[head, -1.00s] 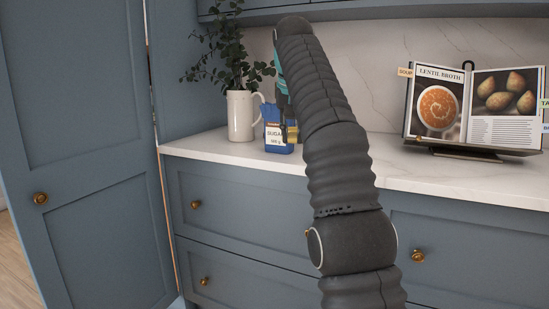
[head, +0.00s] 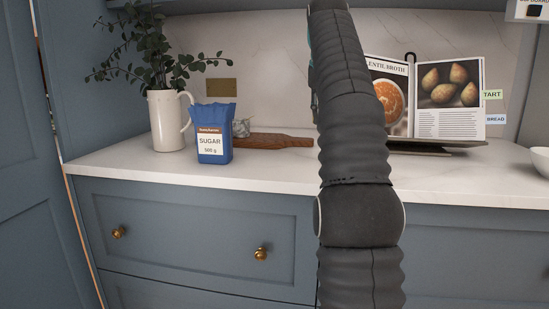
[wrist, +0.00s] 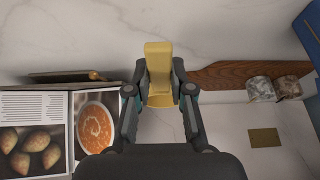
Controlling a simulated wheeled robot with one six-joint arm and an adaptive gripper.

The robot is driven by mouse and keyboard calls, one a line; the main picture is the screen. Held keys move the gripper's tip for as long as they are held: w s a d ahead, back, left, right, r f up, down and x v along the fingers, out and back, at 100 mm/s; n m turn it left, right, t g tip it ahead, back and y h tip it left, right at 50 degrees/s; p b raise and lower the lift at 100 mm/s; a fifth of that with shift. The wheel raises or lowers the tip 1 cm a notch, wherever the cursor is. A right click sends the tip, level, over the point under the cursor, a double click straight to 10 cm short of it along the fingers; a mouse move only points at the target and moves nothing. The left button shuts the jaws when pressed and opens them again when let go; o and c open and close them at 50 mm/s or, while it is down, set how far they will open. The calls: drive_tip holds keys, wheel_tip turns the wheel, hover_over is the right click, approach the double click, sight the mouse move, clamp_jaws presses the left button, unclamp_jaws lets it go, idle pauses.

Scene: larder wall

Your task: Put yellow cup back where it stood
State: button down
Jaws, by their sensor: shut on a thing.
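The yellow cup (wrist: 158,62) is between the two fingers of my gripper (wrist: 158,95) in the wrist view. My gripper is shut on it and holds it in front of the marble. Whether the cup touches the counter I cannot tell. In the head view my arm hides the cup and the gripper's fingers.
A blue sugar bag (head: 213,133) and a white jug (head: 167,120) with a plant stand on the left of the counter (head: 250,174). A wooden board (head: 275,140) lies behind. Two mottled cups (wrist: 275,88) are beside it. An open cookbook (head: 440,98) stands right.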

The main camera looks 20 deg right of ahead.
drive_tip(key=w+a+f, duration=0.2)
drive_tip(key=a, duration=0.1)
drive_tip(key=w+a+f, duration=0.2)
drive_tip(key=a, duration=0.1)
drive_tip(key=w+a+f, duration=0.2)
drive_tip(key=a, duration=0.1)
drive_tip(key=shift+w+a+f, duration=0.1)
drive_tip(key=shift+a+f, duration=0.25)
drive_tip(key=shift+f+b, duration=0.55)
drive_tip(key=shift+f, duration=1.5)
drive_tip(key=shift+f, duration=0.15)
drive_tip(key=c, duration=1)
unclamp_jaws()
drive_tip(key=p+v, duration=0.1)
drive_tip(key=v, duration=1.1)
